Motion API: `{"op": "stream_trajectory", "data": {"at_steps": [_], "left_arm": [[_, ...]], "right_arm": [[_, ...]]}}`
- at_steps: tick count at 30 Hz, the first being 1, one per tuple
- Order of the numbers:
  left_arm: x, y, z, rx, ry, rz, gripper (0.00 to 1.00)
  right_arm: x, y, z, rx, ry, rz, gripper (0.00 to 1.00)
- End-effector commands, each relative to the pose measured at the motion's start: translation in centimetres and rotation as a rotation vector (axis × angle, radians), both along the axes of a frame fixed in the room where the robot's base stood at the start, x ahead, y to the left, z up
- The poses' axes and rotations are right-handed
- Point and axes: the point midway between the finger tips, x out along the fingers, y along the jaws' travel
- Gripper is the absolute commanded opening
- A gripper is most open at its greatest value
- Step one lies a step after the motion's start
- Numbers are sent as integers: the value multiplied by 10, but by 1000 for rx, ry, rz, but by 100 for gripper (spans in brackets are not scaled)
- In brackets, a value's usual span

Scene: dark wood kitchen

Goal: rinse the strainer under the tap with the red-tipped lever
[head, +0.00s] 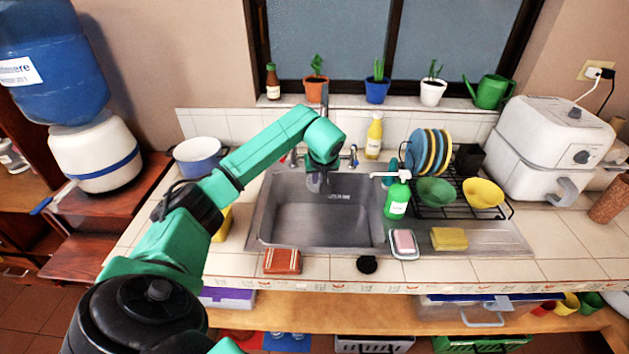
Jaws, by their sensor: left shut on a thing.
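My left gripper (318,174) is over the back of the sink (300,218), below the tap (325,98), and points down. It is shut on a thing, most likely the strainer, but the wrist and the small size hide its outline. I see no strainer elsewhere. The tap stands behind my wrist, which hides its lower part and spout. A lever with a red tip (292,157) is left of the wrist, and a blue-tipped lever (353,154) is to the right. My right gripper is not in view.
A dish rack (452,211) holds plates and bowls.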

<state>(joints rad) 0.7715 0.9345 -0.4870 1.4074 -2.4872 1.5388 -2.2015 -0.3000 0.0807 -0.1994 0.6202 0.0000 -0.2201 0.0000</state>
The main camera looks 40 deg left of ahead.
Motion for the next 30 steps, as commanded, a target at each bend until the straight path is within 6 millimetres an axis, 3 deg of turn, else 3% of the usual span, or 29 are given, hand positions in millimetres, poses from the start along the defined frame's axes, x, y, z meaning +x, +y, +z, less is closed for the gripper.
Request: {"op": "stream_trajectory", "data": {"at_steps": [5, 30], "left_arm": [[-4, 1, 0, 2, -1, 3, 0], [-80, -3, -1, 1, 0, 1, 0]], "right_arm": [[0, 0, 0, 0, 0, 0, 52], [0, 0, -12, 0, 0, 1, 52]]}}
